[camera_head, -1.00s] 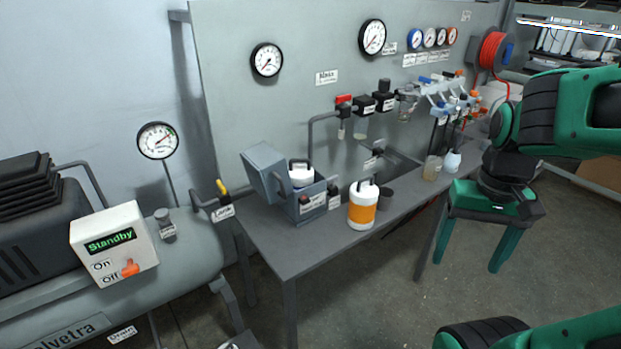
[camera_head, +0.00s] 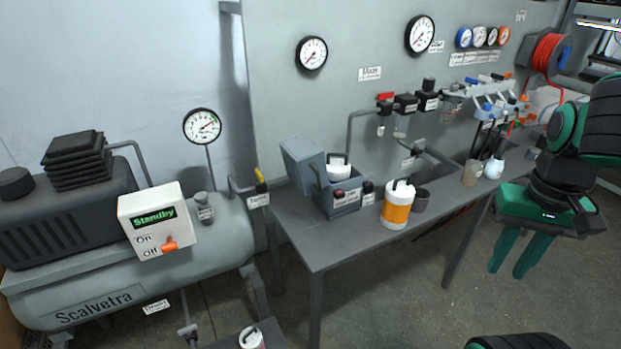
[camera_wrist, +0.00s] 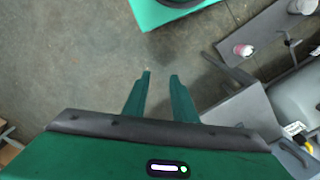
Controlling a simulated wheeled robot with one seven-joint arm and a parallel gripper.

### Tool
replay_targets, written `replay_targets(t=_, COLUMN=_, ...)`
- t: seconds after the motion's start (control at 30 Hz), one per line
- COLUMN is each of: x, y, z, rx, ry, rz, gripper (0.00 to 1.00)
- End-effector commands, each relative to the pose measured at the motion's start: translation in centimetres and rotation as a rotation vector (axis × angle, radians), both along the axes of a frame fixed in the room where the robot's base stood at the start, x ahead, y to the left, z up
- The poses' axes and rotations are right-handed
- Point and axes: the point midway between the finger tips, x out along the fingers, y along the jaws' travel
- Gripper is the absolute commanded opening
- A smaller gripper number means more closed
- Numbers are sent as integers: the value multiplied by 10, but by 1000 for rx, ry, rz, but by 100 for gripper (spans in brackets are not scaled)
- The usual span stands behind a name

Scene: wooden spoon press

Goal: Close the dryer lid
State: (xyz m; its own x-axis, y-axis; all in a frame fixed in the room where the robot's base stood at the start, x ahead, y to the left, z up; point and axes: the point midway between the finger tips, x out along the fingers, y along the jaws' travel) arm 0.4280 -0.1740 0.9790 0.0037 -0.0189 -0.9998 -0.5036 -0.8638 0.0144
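The dryer (camera_head: 345,207) is a small grey-blue box on the workbench. Its lid (camera_head: 303,164) stands open, tilted up and back to the left. A white-capped canister (camera_head: 338,164) shows inside the box. My gripper (camera_head: 508,276) hangs at the right, in front of the bench, well apart from the dryer, with its fingers pointing down. In the wrist view, my gripper (camera_wrist: 161,76) has its two green fingers apart with only floor between them, so it is open and empty. I cannot make out the dryer in the wrist view.
A compressor (camera_head: 120,275) is at the left. A low table with a canister (camera_head: 252,339) is at the bottom. The floor before the bench is clear.

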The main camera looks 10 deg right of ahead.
Motion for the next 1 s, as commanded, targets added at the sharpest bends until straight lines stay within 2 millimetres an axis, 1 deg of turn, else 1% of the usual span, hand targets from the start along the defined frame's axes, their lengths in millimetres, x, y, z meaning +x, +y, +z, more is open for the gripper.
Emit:
replay_targets(t=0.03, x=13, y=1, z=2, rx=-21, ry=0, rz=32, gripper=12)
replay_targets(t=0.07, x=22, y=2, z=3, rx=-36, ry=-1, rz=50, gripper=5)
replay_targets(t=0.1, x=34, y=3, z=6, rx=-59, ry=-6, rz=76, gripper=0)
replay_targets(t=0.17, x=55, y=7, z=9, rx=-96, ry=-15, rz=120, gripper=0)
replay_targets(t=0.2, x=69, y=11, z=12, rx=-121, ry=-24, rz=149, gripper=0)
replay_targets(t=0.27, x=90, y=20, z=16, rx=-158, ry=-39, rz=194, gripper=0)
replay_targets(t=0.3, x=104, y=27, z=19, rx=-182, ry=-50, rz=226, gripper=0)
replay_targets(t=0.37, x=125, y=39, z=23, rx=-217, ry=-70, rz=272, gripper=0)
replay_targets(t=0.4, x=138, y=49, z=25, rx=-239, ry=-83, rz=305, gripper=0)
replay_targets(t=0.47, x=158, y=66, z=29, rx=-273, ry=-106, rz=351, gripper=0)
replay_targets(t=0.5, x=171, y=79, z=32, rx=-294, ry=-123, rz=384, gripper=0)
replay_targets(t=0.57, x=188, y=99, z=36, rx=-324, ry=-149, rz=432, gripper=0)
replay_targets(t=0.6, x=199, y=115, z=38, rx=-343, ry=-168, rz=464, gripper=0)
replay_targets(t=0.67, x=214, y=139, z=42, rx=-370, ry=-199, rz=512, gripper=0)
replay_targets(t=0.73, x=229, y=170, z=46, rx=-401, ry=-236, rz=570, gripper=0)
replay_targets(t=0.77, x=234, y=184, z=47, rx=-412, ry=-251, rz=595, gripper=0)
replay_targets(t=0.8, x=241, y=204, z=49, rx=-428, ry=-275, rz=628, gripper=0)
replay_targets(t=0.87, x=248, y=234, z=52, rx=-448, ry=-310, rz=676, gripper=0)
replay_targets(t=0.9, x=252, y=254, z=54, rx=-460, ry=-333, rz=707, gripper=0)
replay_targets(t=1.0, x=256, y=298, z=58, rx=-485, ry=-386, rz=773, gripper=0)
